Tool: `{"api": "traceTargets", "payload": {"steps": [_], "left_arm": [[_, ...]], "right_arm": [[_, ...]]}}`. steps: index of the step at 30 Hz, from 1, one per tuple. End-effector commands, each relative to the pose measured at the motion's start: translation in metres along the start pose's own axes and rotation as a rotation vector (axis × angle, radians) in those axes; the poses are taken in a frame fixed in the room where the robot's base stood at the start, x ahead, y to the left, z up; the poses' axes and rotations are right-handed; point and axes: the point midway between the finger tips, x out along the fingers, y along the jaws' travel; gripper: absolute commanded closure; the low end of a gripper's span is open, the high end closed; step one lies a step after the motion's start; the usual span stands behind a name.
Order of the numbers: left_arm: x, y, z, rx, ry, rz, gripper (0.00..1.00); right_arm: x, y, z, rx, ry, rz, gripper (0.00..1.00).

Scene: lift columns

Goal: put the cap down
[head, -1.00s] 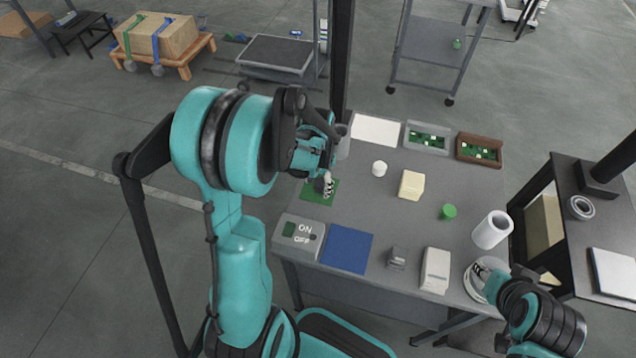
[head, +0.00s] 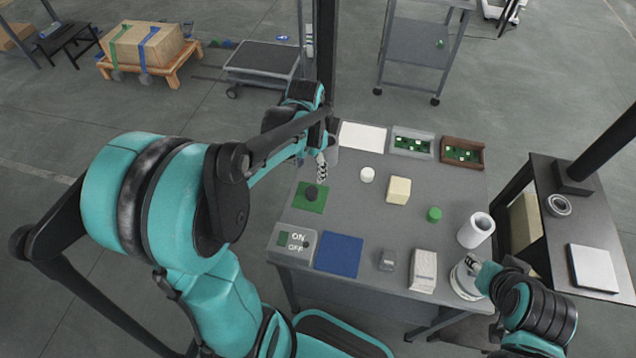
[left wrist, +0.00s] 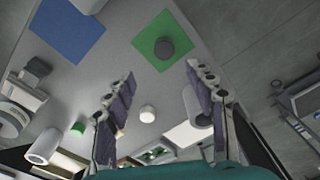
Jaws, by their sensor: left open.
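A dark round cap (head: 312,190) sits on the green mat (head: 301,203) at the table's left side. In the left wrist view the cap (left wrist: 165,47) lies on the green mat (left wrist: 145,42), ahead of the fingertips and clear of them. My left gripper (head: 322,168) is above the table just behind the mat. In the left wrist view my left gripper (left wrist: 160,75) has its fingers wide apart with nothing between them. My right gripper (head: 474,266) is at the front right corner by a white round item (head: 464,284); its fingers are too small to read.
A blue mat (head: 339,255) and an ON/OFF box (head: 292,242) are in front of the green mat. A white round piece (head: 367,174), a cream block (head: 398,190), a green cylinder (head: 434,214) and a white roll (head: 476,230) stand on the table. Trays (head: 462,154) line the back.

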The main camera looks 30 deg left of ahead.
Motion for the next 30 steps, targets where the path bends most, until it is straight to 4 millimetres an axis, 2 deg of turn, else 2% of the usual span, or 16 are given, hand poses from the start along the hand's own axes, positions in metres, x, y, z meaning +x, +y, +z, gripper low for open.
{"api": "traceTargets", "payload": {"steps": [3,9,16,21,30], "left_arm": [[-0.021,0.023,0.01,-0.033,0.075,-0.034,0.45],[-0.052,0.062,0.029,-0.114,0.245,-0.082,0.45],[-0.067,0.1,0.053,-0.2,0.44,-0.089,0.45],[-0.069,0.115,0.064,-0.241,0.535,-0.077,0.45],[-0.069,0.12,0.066,-0.259,0.573,-0.07,0.45]], "right_arm": [[0.0,0.0,0.0,0.0,0.0,0.0,0.6],[0.0,0.0,0.0,0.0,0.0,0.0,0.6],[0.0,0.0,0.0,0.0,0.0,0.0,0.6],[0.0,0.0,0.0,0.0,0.0,0.0,0.6],[0.0,0.0,0.0,0.0,0.0,0.0,0.6]]}}
